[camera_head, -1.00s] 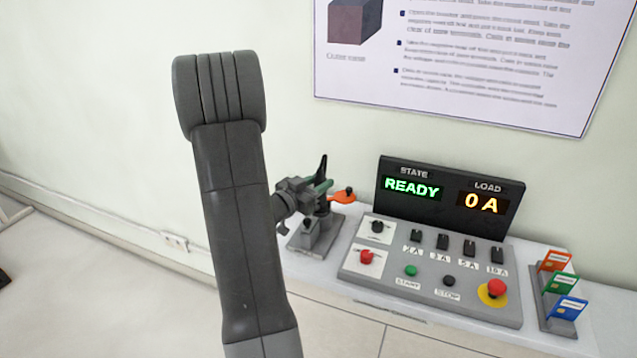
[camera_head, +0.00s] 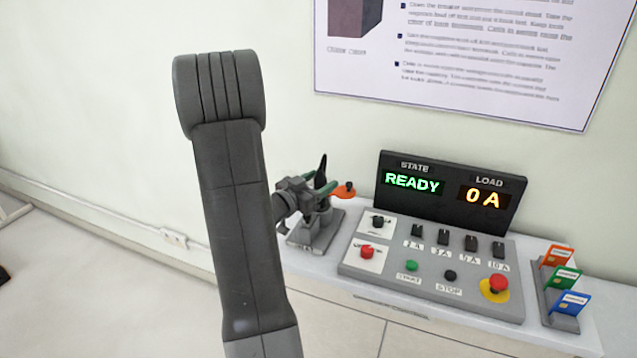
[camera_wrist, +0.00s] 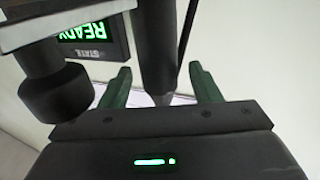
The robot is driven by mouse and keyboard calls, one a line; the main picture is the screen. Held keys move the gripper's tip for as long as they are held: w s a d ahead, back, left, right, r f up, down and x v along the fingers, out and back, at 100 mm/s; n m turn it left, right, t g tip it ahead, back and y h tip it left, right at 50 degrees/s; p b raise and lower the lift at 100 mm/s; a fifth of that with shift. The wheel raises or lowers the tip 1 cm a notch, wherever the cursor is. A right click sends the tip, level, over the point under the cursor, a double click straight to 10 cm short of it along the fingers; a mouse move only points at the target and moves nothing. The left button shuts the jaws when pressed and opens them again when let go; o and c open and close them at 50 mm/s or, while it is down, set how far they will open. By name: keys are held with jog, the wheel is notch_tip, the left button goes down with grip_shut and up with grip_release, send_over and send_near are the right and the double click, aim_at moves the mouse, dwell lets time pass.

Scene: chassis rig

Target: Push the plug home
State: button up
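My gripper (camera_wrist: 162,87) shows two green fingers standing apart in the wrist view. A dark upright cylinder (camera_wrist: 156,45), which may be the plug, stands between them, with a gap visible on each side. I cannot tell whether its lower end touches my gripper. In the head view, my gripper (camera_head: 318,187) is at the grey stand (camera_head: 318,237) on the left end of the bench, around a black pointed piece (camera_head: 321,168). The socket cannot be made out.
An orange disc (camera_head: 344,191) with a dark top sits right beside my gripper. A dark round piece (camera_wrist: 57,93) is close on the left in the wrist view. The control panel (camera_head: 437,272), its display (camera_head: 449,195) reading READY and 0 A, and a card rack (camera_head: 551,300) stand to the right.

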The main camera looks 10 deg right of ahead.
jog(key=b+v, duration=0.1)
jog(key=v, duration=1.3)
jog(key=shift+b, duration=0.35)
jog(key=shift+d, duration=0.1)
jog(key=p+x, duration=0.1)
jog(key=x, duration=1.3)
jog(key=shift+p, duration=0.4)
jog(key=shift+r, duration=0.35)
